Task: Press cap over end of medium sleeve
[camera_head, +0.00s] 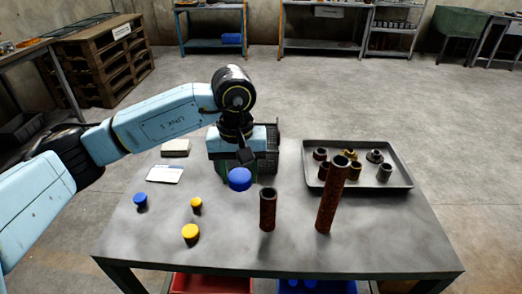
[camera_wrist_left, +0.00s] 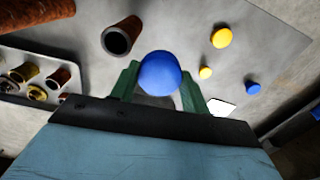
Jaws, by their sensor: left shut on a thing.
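My left gripper (camera_head: 237,170) is shut on a blue cap (camera_head: 239,179) and holds it above the table. In the left wrist view the blue cap (camera_wrist_left: 160,73) sits between the two green fingers. The medium sleeve (camera_head: 267,209), a rusty brown tube, stands upright on the table to the right of the cap and apart from it. Its dark open end faces up, and the sleeve (camera_wrist_left: 122,37) also shows in the left wrist view. My right gripper is not in view.
A taller rusty tube (camera_head: 331,198) stands to the right. Behind it is a grey tray (camera_head: 398,184) with several short fittings. A smaller blue cap (camera_head: 140,201), two yellow caps (camera_head: 190,232) (camera_head: 196,204) and a white card (camera_head: 164,174) lie at left. The front right is clear.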

